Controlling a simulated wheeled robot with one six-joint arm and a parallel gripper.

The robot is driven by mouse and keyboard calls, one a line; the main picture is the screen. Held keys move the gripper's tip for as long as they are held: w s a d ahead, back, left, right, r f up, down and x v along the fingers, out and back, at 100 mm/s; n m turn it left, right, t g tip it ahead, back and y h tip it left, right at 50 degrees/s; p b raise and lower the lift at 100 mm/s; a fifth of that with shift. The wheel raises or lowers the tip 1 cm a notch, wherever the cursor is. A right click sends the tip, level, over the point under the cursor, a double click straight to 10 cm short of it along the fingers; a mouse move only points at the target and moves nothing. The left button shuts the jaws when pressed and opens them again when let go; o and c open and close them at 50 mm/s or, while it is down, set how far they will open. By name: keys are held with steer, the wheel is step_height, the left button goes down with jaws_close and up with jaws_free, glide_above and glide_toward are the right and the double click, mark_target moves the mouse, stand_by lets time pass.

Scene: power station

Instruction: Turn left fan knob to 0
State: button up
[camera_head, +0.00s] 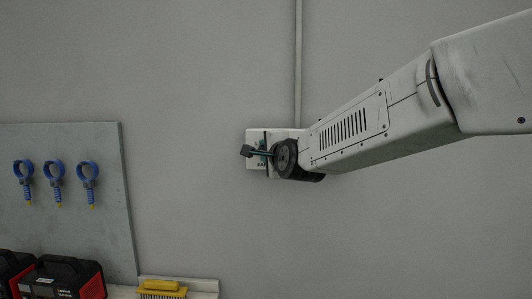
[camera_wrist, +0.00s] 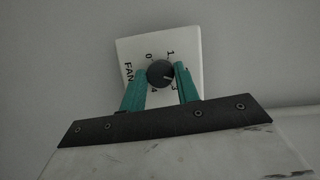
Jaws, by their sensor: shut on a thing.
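The fan knob (camera_wrist: 160,72) is a dark round dial on a white wall plate (camera_wrist: 190,42) marked FAN, with 0 and 1 at the top and 3 and 4 below. The 2 is hidden behind a finger. A light mark on the knob seems to face the right side, away from the 0; its exact setting is hard to read. My gripper (camera_wrist: 159,73) has its teal fingers shut on the knob from both sides. In the head view, the white plate (camera_head: 255,136) is partly covered by my gripper (camera_head: 262,148), and the knob is hidden.
A grey conduit (camera_head: 298,60) runs up the wall above the plate. A grey tool board (camera_head: 65,230) with several blue-handled tools hangs at the left. Red-black cases (camera_head: 62,280) and a yellow brush (camera_head: 162,289) lie below. The wall around the plate is clear.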

steer(key=n+g+h, duration=0.1)
steer(key=n+h, duration=0.1)
steer(key=n, duration=0.1)
steer(key=n+h, duration=0.2)
steer(key=n, duration=0.2)
steer(key=n+g+h, duration=0.1)
steer(key=n, duration=0.2)
steer(key=shift+a+r+n+g+h, duration=0.2)
steer(key=shift+a+n+g+h, duration=0.1)
steer(key=shift+a+n+h, duration=0.1)
steer(key=n+h, duration=0.2)
steer(key=n, duration=0.1)
steer(key=n+t+h, duration=0.1)
steer(key=n+h, duration=0.1)
steer(key=n, duration=0.1)
steer(key=n+h, duration=0.2)
steer(key=n, duration=0.1)
steer(key=shift+a+f, duration=0.15)
steer(key=shift+a, duration=0.1)
stand_by(0.7)
steer(key=shift+n+t, duration=0.3)
steer(key=shift+n, duration=0.1)
steer(key=o, duration=1)
